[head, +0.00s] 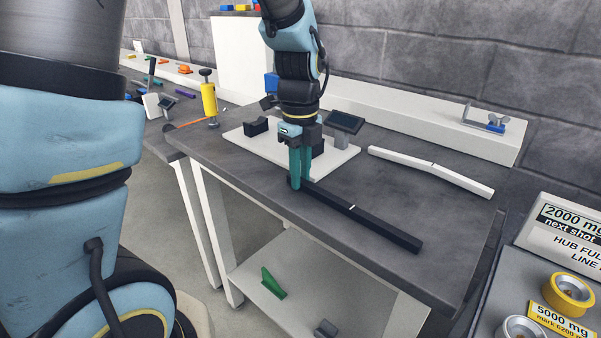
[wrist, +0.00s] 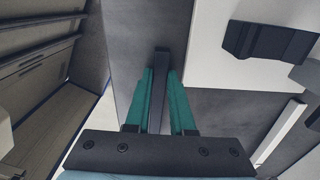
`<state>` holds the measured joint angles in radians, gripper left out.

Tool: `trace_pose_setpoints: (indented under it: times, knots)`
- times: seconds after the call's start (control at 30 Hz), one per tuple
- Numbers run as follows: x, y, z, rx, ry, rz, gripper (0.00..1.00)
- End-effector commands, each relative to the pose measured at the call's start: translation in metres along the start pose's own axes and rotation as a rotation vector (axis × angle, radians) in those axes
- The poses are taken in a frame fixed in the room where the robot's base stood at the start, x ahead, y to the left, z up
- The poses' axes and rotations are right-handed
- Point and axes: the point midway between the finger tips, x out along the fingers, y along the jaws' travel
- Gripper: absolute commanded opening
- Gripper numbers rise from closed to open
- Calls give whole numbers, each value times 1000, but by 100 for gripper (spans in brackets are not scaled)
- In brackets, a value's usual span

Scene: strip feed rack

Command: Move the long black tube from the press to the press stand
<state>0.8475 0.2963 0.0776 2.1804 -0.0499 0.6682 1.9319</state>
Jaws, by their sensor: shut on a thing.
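The long black tube (head: 365,220) lies along the dark worktable in the head view, running from my gripper toward the lower right, with a small white mark near its middle. My gripper (head: 298,186) points down with its teal fingers shut on the tube's left end. In the wrist view the dark tube (wrist: 161,62) shows between the two fingers (wrist: 160,85). I cannot tell if the tube touches the tabletop. A white plate (head: 345,158) with black blocks and a small screen on a post is just behind my gripper. Which fixture is the press or its stand is unclear.
A white bar (head: 430,171) lies to the right on the worktable (head: 240,165). A white ledge (head: 420,122) along the back carries a small clamp (head: 484,120). A yellow-handled tool (head: 209,100) stands at the left. A console with yellow knobs is at the right edge.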

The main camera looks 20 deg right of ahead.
Motion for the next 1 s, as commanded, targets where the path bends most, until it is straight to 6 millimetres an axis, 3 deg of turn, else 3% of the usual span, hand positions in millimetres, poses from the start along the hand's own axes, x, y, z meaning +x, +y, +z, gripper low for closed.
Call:
trace_pose_setpoints:
  times: [0.03,0.07,0.17,0.57,1.0]
  knots:
    - [3,0,0,0,0,0,0]
    - [3,0,0,0,0,0,23]
    - [2,0,0,0,0,0,34]
    - [-9,-1,0,0,-1,-4,34]
    - [-95,0,0,0,-1,-4,34]
